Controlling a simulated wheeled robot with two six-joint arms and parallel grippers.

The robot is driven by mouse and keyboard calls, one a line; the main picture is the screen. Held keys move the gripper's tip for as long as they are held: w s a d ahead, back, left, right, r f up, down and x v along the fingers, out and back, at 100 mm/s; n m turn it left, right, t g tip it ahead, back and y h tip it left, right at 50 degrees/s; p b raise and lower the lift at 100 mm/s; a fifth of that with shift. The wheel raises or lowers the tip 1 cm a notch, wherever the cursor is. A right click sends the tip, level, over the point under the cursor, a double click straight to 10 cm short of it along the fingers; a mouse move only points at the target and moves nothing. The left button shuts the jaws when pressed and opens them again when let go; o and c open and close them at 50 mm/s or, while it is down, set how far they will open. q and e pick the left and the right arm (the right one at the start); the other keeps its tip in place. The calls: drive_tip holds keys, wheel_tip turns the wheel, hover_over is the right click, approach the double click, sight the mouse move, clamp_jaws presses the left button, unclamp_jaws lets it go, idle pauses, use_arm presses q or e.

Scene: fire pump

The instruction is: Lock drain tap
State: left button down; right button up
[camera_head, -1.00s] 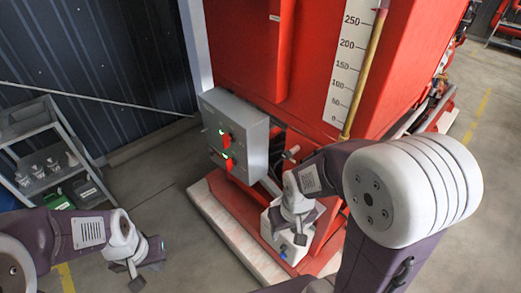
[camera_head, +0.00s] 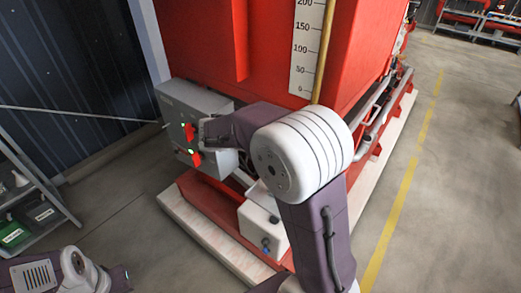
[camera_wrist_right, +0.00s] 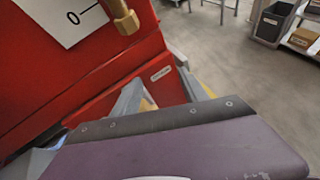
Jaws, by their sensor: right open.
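I cannot tell for certain which fitting is the drain tap. In the right wrist view, a brass fitting (camera_wrist_right: 125,19) sits at the lower end of the gauge tube, beside the 0 mark. My right arm crosses in front of the unit. The gripper is open. My left gripper (camera_head: 117,279) is low at the left, partly cut off.
The control box has two red handles (camera_head: 196,159) and green lights. The red unit (camera_head: 200,40) stands on a pale-edged base. A shelf rack (camera_head: 40,190) with bins is at the left. Floor on the right, with a yellow line (camera_head: 392,225), is clear.

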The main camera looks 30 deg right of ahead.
drive_tip(key=w+a+f+n+t+h+b, duration=0.4)
drive_tip(key=w+a+f+t+b, duration=0.2)
drive_tip(key=w+a+f+b, duration=0.6)
drive_tip(key=b+x, duration=0.1)
drive_tip(key=x, duration=0.3)
drive_tip(key=r+b+x, duration=0.1)
drive_tip(key=b+x, duration=0.1)
drive_tip(key=x, duration=0.1)
drive_tip(key=r+b+x, duration=0.1)
drive_tip(key=x, duration=0.3)
drive_tip(key=shift+d+r, duration=0.15)
drive_tip(key=shift+d, duration=0.2)
use_arm(q)
wheel_tip(320, 180, down, 20)
use_arm(e)
clamp_jaws()
